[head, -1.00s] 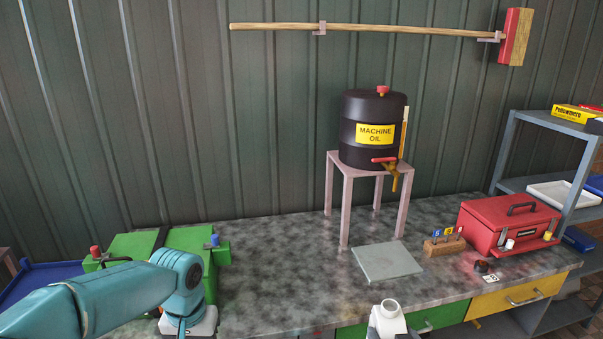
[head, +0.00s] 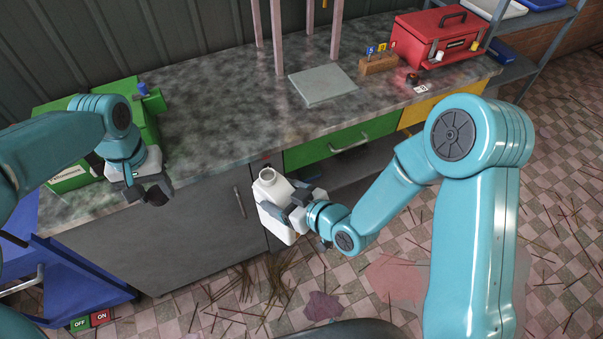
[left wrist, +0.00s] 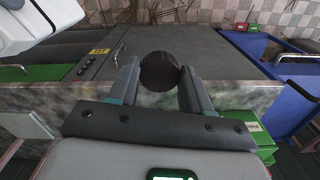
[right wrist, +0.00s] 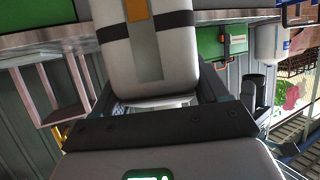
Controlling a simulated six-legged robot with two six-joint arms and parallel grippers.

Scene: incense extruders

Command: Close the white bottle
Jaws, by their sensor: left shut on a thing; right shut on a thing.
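The white bottle (head: 268,192) is upright but slightly tilted in the head view, in front of the workbench, with its round mouth open at the top. My right gripper (head: 296,207) is shut on its side and holds it off the floor. In the right wrist view the bottle's white body (right wrist: 115,62) fills the space between the fingers. My left gripper (head: 156,195) is over the bench's front edge, left of the bottle and apart from it. In the left wrist view it is shut on a dark round cap (left wrist: 159,72). The cap is hard to make out in the head view.
The grey bench top (head: 225,115) is mostly clear. A green box (head: 70,180) is behind my left gripper. A flat grey plate (head: 322,85), a wooden block (head: 378,64) and a red toolbox (head: 440,35) stand farther back. A blue cart (head: 80,285) is at the lower left.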

